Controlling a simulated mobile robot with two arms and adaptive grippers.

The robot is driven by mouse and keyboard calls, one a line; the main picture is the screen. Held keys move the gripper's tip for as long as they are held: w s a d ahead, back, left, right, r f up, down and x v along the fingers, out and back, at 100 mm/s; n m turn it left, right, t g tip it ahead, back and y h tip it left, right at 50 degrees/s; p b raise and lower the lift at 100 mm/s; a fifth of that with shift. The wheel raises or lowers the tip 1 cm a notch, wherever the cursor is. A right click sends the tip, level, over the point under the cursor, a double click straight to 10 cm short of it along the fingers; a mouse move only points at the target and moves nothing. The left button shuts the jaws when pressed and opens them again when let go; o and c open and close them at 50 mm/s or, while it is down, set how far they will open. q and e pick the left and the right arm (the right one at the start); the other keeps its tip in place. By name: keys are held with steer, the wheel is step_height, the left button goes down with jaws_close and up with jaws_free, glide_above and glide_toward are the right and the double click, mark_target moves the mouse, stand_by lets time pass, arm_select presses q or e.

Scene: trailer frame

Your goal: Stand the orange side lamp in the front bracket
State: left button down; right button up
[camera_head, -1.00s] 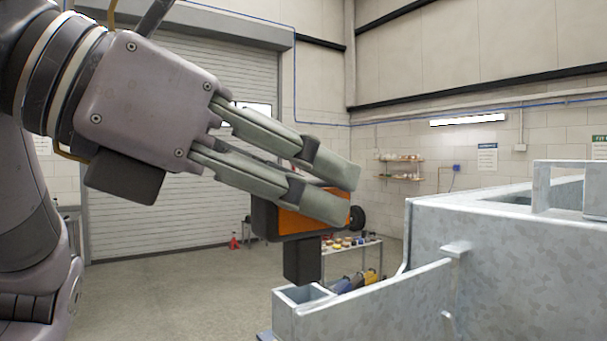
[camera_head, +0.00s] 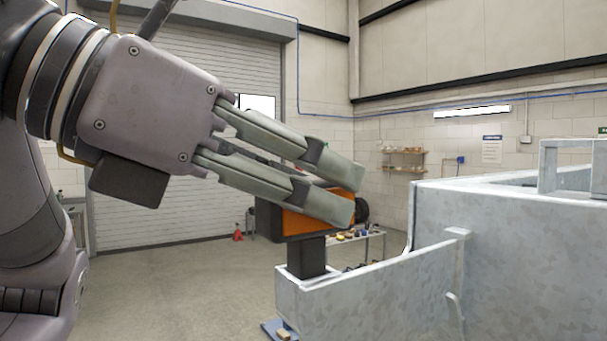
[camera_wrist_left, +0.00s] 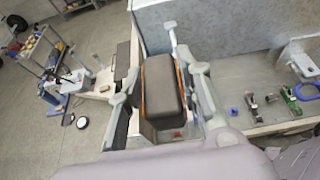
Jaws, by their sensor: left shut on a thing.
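The orange side lamp (camera_head: 305,221) has an orange face, a dark housing and a dark stem (camera_head: 307,256) below. My left gripper (camera_head: 345,190) is shut on the lamp and holds it upright. The front bracket (camera_head: 290,297) is the grey metal socket at the near left end of the trailer frame. The lower end of the stem is hidden behind the bracket's rim, so it appears to be inside or just behind it. In the left wrist view the lamp's dark housing (camera_wrist_left: 161,85) sits between the fingers. My right gripper is not in view.
The galvanised trailer frame (camera_head: 440,225) fills the right side, with a low side rail (camera_head: 385,285) running to the bracket. A cart (camera_head: 372,240) with small items stands behind. In the left wrist view, several small parts (camera_wrist_left: 290,92) lie on a grey surface. Open floor is at left.

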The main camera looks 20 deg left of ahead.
arm_select(q)
steer(key=shift+f+b, duration=0.75)
steer(key=shift+f, duration=0.6)
steer(key=c, duration=1.1)
jaws_free()
steer(key=shift+s, duration=0.1)
steer(key=v, duration=1.2)
steer(key=shift+f, duration=0.1)
